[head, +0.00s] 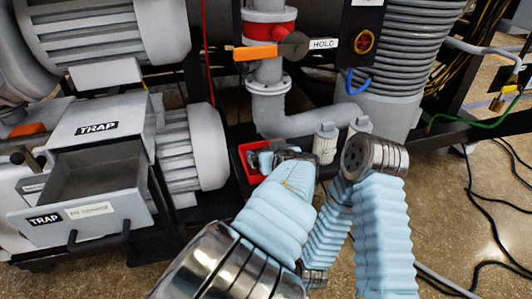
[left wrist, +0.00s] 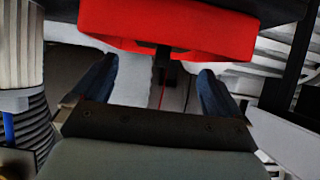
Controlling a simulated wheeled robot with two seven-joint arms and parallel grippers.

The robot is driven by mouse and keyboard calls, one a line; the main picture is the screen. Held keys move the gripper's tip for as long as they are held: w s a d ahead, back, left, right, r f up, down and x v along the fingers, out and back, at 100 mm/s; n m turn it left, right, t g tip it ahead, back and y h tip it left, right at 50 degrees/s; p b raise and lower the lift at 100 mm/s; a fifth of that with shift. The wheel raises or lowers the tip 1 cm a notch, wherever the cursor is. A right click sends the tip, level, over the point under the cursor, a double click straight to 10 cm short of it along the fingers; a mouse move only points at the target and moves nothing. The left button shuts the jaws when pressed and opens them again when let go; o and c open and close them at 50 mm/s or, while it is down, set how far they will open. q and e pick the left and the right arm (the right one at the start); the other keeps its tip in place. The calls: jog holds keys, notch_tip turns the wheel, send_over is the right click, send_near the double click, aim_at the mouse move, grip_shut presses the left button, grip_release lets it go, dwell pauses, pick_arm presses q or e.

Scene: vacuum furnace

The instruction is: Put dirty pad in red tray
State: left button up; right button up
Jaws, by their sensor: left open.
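The red tray (head: 244,153) sits low beside the pump in the head view, largely covered by my left arm and gripper. A red surface also crosses the top of the left wrist view (left wrist: 180,25); it looks like the tray seen close up. My left gripper (left wrist: 152,88) is open, its two dark blue fingers apart with nothing seen between them. In the head view the left gripper (head: 292,157) is at the tray, its fingertips hard to make out. I cannot make out the dirty pad in either view. My right gripper is not in view.
A grey drawer (head: 95,185) marked TRAP stands pulled out at left; its visible inside looks empty. A grey pipe (head: 292,122) with an orange handle (head: 255,52) runs down behind the tray. White bottle-like parts (head: 325,142) stand right of it. Cables lie on the floor at right.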

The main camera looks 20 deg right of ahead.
pick_arm(q)
jog(key=v, duration=0.6)
jog(key=shift+s, duration=0.25)
